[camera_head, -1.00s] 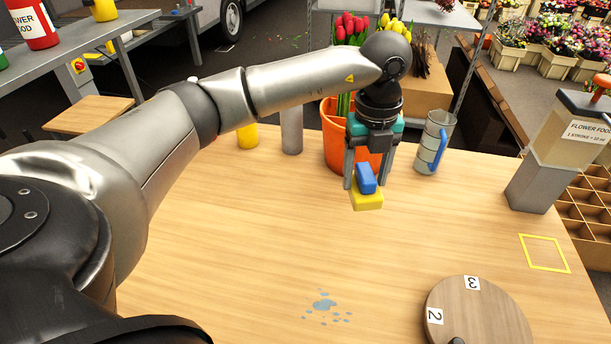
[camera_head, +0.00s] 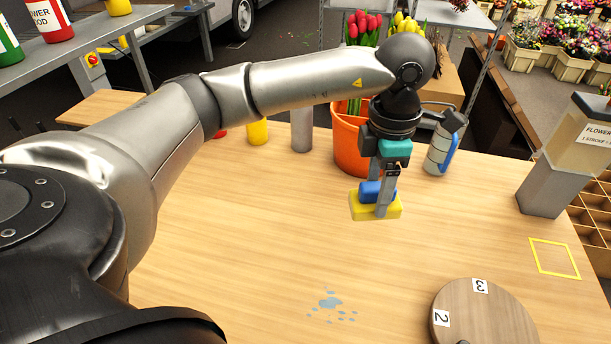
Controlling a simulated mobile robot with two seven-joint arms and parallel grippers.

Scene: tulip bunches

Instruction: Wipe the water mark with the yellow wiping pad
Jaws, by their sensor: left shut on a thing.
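The yellow wiping pad (camera_head: 367,211) has a blue grip block (camera_head: 370,192) on top. My left gripper (camera_head: 379,205) points down and is shut on the blue block, with one finger in front of it. The pad appears held above the table, in front of the orange bucket. The water mark (camera_head: 330,301) is a blue-grey splash with several small drops on the wooden table (camera_head: 240,235), nearer to me and left of the pad. The pad and the mark are apart. My right gripper is not in view.
The orange bucket (camera_head: 349,150) with tulips, a grey cylinder (camera_head: 302,130), a yellow container (camera_head: 257,132) and a blue-handled jug (camera_head: 440,150) stand behind. A numbered round board (camera_head: 490,318) lies front right. A flower food dispenser (camera_head: 550,185) and a yellow outline (camera_head: 555,258) are right.

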